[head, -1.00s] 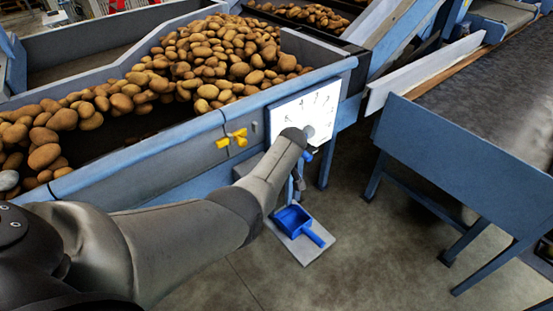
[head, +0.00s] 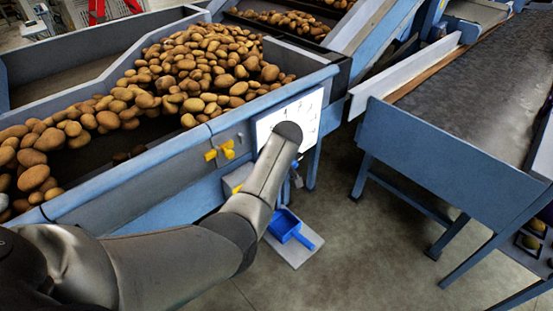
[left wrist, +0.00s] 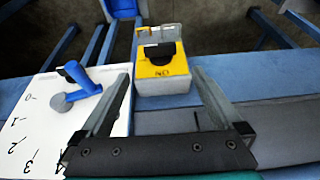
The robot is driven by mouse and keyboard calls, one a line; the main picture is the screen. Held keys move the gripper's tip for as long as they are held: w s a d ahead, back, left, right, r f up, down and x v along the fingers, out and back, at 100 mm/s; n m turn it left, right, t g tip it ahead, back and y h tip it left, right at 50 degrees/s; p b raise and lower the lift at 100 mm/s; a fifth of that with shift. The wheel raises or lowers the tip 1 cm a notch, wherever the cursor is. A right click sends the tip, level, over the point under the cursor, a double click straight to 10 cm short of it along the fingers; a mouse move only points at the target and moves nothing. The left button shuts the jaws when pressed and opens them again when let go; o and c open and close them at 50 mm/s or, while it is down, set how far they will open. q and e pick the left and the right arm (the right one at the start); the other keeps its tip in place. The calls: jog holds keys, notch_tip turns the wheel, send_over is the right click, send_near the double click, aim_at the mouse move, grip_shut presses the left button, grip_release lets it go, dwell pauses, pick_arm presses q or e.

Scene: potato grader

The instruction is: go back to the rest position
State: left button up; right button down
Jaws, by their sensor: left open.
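My left arm comes in from the lower left in the head view, and its wrist end covers part of the white scale panel (head: 308,112); my left gripper is hidden there. In the left wrist view my left gripper (left wrist: 160,75) is open, its two fingers apart with nothing between them. A blue lever (left wrist: 88,84) with a grey round end stands over the numbered scale panel (left wrist: 38,122), left of the fingers. A yellow-topped box (left wrist: 163,66) lies beyond the fingertips. My right gripper is not in view.
A blue dustpan (head: 289,226) lies on a grey plate below the panel. A blue-framed conveyor table (head: 440,145) stands on the right. Open floor (head: 370,250) lies between.

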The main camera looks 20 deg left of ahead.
pick_arm(q)
jog(key=shift+f, duration=0.1)
jog(key=s+d+f+m+h+b, duration=0.1)
jog(key=s+f+m, duration=0.2)
jog(key=s+f, duration=0.35)
jog(key=s+d+f+m+b, duration=0.2)
jog(key=s+f+m, duration=0.15)
jog(key=f, duration=0.65)
jog(key=s+d+f+m+h+b, duration=0.1)
jog(key=s+f+m, duration=0.1)
jog(key=s+f, duration=0.55)
jog(key=s+d+f+m+b, duration=0.1)
jog(key=s+f+m, duration=0.1)
jog(key=s+f, duration=0.3)
jog(key=s+d+f+m+h+b, duration=0.1)
jog(key=s+f, duration=0.4)
jog(key=s, duration=0.9)
jog(key=s+d+f+m+h+b, duration=0.1)
jog(key=s+f+m, duration=0.3)
jog(key=s, duration=0.6)
jog(key=shift+s+d+f+g+b, duration=0.2)
jog(key=shift+d+f+g+b, duration=0.1)
jog(key=shift+d+f, duration=0.45)
jog(key=shift+a+f, duration=0.1)
